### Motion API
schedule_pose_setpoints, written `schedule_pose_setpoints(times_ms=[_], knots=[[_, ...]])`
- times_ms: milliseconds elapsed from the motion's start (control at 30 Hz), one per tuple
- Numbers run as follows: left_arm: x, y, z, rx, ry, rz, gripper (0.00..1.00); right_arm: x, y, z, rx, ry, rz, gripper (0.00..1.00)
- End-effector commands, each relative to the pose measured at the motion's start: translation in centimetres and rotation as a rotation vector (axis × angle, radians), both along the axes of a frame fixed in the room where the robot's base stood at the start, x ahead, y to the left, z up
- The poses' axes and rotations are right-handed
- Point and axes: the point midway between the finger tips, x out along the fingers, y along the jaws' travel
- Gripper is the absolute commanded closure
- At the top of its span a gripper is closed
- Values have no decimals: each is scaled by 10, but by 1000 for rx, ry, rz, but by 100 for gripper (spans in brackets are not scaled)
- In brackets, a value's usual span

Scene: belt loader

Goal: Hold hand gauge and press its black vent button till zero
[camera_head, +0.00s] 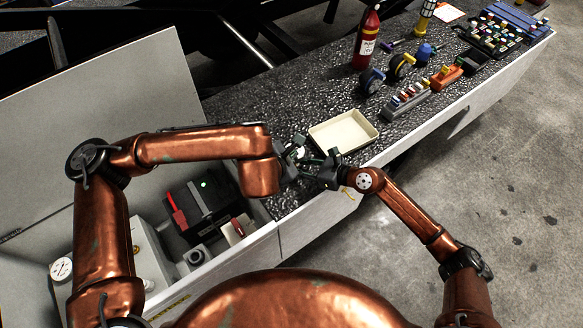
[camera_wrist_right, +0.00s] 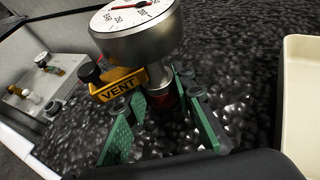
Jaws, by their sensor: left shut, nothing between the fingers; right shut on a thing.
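The hand gauge (camera_wrist_right: 140,40) fills the upper middle of the right wrist view, with a silver body, a white dial and a red needle. The dial is cut off by the top edge, so its reading is unclear. A yellow VENT tag (camera_wrist_right: 118,86) and the black vent button (camera_wrist_right: 90,73) stick out at its left side. My right gripper (camera_wrist_right: 163,105) is shut on the gauge's stem between green pads; in the head view it is right of the left gripper (camera_head: 292,162). My left gripper is shut and empty, close to the gauge; its fingertips are partly hidden.
An empty cream tray (camera_head: 343,131) lies just beyond the grippers on the dark textured top. A fire extinguisher (camera_head: 367,38), wheeled tools and connector blocks stand farther back. An open bin at left holds a black box (camera_head: 203,205) and a fixed round gauge (camera_head: 62,269).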

Motion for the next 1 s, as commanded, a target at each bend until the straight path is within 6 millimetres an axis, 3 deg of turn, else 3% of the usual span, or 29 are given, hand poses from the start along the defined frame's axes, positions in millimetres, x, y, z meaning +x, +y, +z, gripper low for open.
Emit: schedule_pose_setpoints(times_ms=[867,900,1000], knots=[[0,0,0,0,1,0,100,1,-1,0,-1,-1,-3,100],[0,0,0,0,1,0,100,1,-1,0,-1,-1,-3,75],[0,0,0,0,1,0,100,1,-1,0,-1,-1,-3,68]])
